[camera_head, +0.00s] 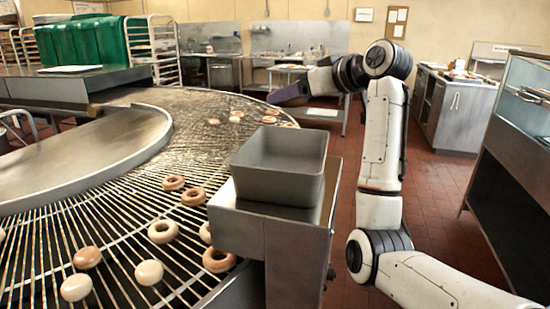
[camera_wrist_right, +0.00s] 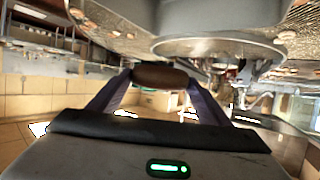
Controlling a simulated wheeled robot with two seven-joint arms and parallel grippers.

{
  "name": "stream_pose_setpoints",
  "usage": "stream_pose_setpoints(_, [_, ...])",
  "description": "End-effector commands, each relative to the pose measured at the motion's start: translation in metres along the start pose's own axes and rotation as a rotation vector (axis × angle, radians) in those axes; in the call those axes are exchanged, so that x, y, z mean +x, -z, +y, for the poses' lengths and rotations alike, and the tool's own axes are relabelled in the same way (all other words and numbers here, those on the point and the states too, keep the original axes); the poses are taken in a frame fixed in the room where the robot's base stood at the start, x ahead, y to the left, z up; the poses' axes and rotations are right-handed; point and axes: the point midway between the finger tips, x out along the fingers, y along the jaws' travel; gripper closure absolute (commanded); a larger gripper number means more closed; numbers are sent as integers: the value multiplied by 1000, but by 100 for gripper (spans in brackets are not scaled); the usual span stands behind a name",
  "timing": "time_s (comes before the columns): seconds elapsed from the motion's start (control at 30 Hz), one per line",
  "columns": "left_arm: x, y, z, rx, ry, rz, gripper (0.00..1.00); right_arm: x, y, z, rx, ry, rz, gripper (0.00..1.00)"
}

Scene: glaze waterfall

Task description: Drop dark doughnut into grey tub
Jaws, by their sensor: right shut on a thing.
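The dark doughnut (camera_wrist_right: 160,76) is brown and sits between the two fingertips of my right gripper (camera_wrist_right: 158,82) in the right wrist view. The gripper is shut on it. In the head view my right gripper (camera_head: 287,95) is beyond the grey tub, over the far right edge of the conveyor; I cannot make out the doughnut there. The grey tub (camera_head: 276,184) is a rectangular open box on a metal stand beside the conveyor; its visible inside looks empty. My left gripper is not in view.
The curved wire conveyor (camera_head: 120,215) carries several pale and brown doughnuts, some close to the metal stand (camera_head: 300,240). A grey cabinet (camera_head: 455,110) and a glass-fronted counter (camera_head: 515,150) stand to the right. Tiled floor (camera_head: 445,195) lies open between.

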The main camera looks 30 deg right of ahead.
Motion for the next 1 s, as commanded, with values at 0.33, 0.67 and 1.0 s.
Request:
stream_pose_setpoints(0.33, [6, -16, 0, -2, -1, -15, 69, 6, -9, -8, -12, 28, 0, 51])
stream_pose_setpoints(0.67, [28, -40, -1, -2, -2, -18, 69, 21, -45, -8, -10, 27, 1, 51])
stream_pose_setpoints(1.0, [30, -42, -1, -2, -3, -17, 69, 23, -48, -8, -11, 26, 1, 51])
